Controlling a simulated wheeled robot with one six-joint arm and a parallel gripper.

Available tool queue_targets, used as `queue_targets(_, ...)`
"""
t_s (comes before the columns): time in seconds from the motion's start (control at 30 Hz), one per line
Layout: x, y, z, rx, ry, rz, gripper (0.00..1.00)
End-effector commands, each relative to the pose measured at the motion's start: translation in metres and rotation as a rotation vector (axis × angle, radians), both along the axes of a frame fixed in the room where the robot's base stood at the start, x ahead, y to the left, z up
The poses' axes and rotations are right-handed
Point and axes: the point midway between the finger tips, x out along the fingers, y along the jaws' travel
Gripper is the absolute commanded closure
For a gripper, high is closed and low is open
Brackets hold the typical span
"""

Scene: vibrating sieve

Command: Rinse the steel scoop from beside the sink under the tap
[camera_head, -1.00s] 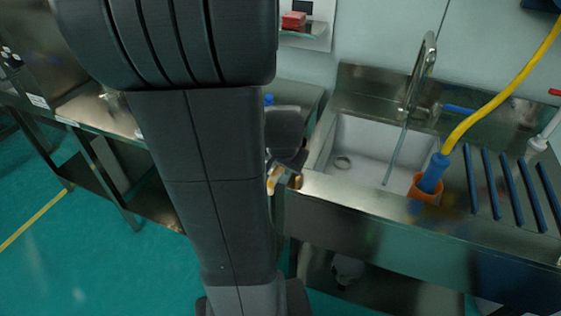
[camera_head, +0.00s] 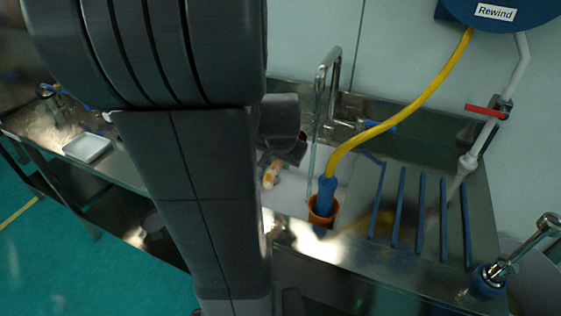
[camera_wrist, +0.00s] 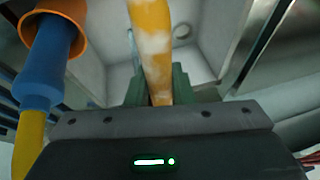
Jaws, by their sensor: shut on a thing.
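My gripper (camera_head: 275,165) is mostly hidden behind my own arm in the head view. In the wrist view my gripper (camera_wrist: 159,88) is shut on an orange-yellow handle with whitish smears, which I take as the scoop's handle (camera_wrist: 152,45). The handle runs up out of that picture, and no steel bowl shows. In the head view the orange handle end (camera_head: 270,174) shows over the left part of the sink (camera_head: 292,192). The tap (camera_head: 322,80) arches over the sink, right of my gripper. A thin pale stream (camera_head: 311,140) falls from its spout, apart from the visible handle.
An orange cup (camera_head: 322,212) holding a blue nozzle (camera_head: 326,190) on a yellow hose (camera_head: 400,115) stands at the sink's front right. Blue bars (camera_head: 398,205) line the drainboard. A white tray (camera_head: 87,148) sits on the left bench.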

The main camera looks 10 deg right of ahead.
Motion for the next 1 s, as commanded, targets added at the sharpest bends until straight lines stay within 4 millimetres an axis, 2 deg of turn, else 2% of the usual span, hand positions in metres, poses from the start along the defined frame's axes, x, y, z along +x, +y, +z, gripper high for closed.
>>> queue_targets(0.17, 0.007, -0.009, -0.003, 0.001, 0.0, -0.003, 1.0)
queue_targets(1.0, 0.068, -0.088, -0.02, 0.0, 0.0, -0.002, 1.0)
